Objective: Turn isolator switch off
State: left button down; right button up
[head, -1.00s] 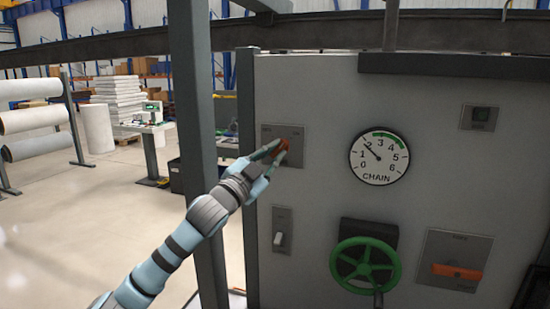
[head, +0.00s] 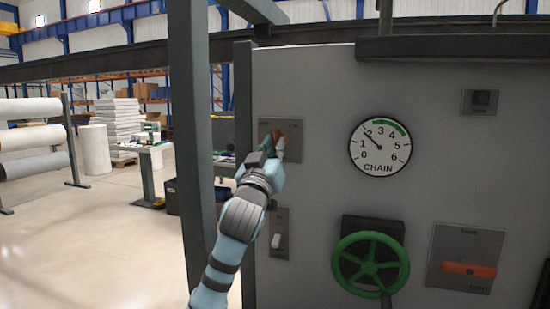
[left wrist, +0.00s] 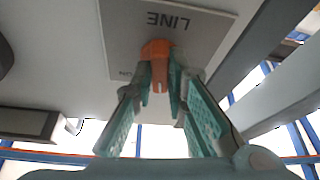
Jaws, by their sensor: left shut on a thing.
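A grey switch plate (head: 312,140) sits at the upper left of the control panel. In the left wrist view this plate (left wrist: 200,40) reads LINE upside down. Its orange switch handle (left wrist: 158,48) lies between my fingertips, partly hidden by them; in the head view only a bit of the handle (head: 279,135) shows. My left gripper (left wrist: 160,85) is shut on the handle, one finger on each side. A second, wider plate with an orange bar handle (head: 468,270) is at the lower right, its bar lying roughly level. My right gripper is not in view.
A round CHAIN gauge (head: 380,147) reads near 2. Below it is a green handwheel (head: 370,264). A small toggle switch (head: 277,241) is under the LINE plate, close to my left arm. A grey upright post (head: 189,120) stands left of the panel.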

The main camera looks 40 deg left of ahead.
pick_arm(q)
jog(key=shift+w+d+r+n+g+y+b, duration=0.1)
jog(key=shift+n+g+y+b, duration=0.4)
jog(key=shift+n, duration=1.1)
jog(key=shift+s+d+n+g+y+b, duration=0.1)
jog(key=shift+n+g+y+b, duration=0.3)
jog(key=shift+n, duration=1.2)
jog(key=shift+w+d+r+n+g+y+b, duration=0.1)
jog(key=shift+n+g+y+b, duration=0.15)
jog(key=shift+n+g+y, duration=0.9)
jog(key=shift+n+t+h, duration=0.45)
jog(key=shift+n, duration=0.1)
jog(key=c, duration=1.7)
grip_release()
jog(key=shift+f, duration=0.1)
jog(key=shift+o, duration=0.5)
jog(key=shift+w, duration=0.2)
jog(key=shift+s, duration=0.1)
jog(key=v, duration=1.2)
